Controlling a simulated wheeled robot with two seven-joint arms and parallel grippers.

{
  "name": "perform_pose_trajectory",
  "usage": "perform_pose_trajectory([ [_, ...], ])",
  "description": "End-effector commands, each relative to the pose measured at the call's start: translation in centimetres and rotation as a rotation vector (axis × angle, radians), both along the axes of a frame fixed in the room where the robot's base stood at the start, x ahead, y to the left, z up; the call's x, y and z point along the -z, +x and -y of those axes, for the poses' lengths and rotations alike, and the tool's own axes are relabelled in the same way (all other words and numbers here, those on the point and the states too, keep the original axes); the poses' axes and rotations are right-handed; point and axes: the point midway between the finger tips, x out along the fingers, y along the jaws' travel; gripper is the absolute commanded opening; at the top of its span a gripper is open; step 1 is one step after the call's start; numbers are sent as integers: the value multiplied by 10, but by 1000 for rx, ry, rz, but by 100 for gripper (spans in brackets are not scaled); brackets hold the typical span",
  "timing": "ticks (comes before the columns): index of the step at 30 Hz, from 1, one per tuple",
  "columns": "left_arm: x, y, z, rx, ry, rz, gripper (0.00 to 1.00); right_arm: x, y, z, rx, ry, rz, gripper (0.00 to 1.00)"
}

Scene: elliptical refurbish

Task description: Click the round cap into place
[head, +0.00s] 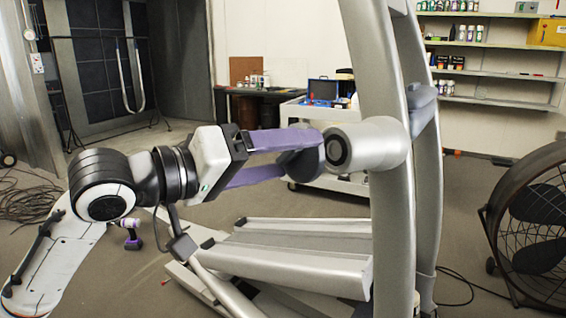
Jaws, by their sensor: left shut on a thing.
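My left gripper (303,154) comes in from the left with two long purple fingers. It is shut on a dark grey round cap (300,164), which is partly covered by the upper finger. The cap is just left of the open-looking dark end of a light grey cylindrical hub (374,146) on the elliptical machine's upright (388,220). The cap and hub end look close together, but I cannot tell whether they touch. My right gripper is not in view.
The elliptical's grey pedal rails (290,250) lie low below the gripper. A large black fan (535,225) stands at the right. A tool cart (300,110) with a blue case is behind the hub. A purple drill (131,236) is on the floor at left.

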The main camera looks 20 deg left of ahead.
Motion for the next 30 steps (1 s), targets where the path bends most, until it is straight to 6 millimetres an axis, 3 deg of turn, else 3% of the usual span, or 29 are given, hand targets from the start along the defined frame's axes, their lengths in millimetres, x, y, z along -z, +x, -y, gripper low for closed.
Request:
perform_pose_trajectory([
  [18,5,39,22,1,-1,-2,51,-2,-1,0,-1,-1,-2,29],
  [30,7,48,28,1,3,-3,51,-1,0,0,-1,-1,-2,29],
])
